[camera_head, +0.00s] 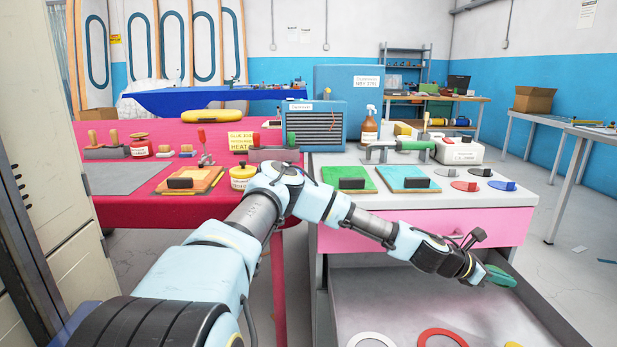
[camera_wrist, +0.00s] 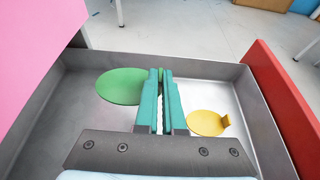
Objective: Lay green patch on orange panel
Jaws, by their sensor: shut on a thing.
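The green patch (camera_wrist: 121,86) is a round flat disc, seen in the wrist view to the left of my fingers. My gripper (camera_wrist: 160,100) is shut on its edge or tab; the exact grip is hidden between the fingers.
The open drawer (camera_head: 390,290) holds a white ring (camera_head: 371,340), a red ring (camera_head: 442,336) and a yellow patch (camera_wrist: 207,123). On the grey worktop lie a green panel (camera_head: 342,175), a blue panel (camera_head: 403,174) and several small discs. A yellow-lidded jar (camera_head: 242,176) stands beside the orange panel.

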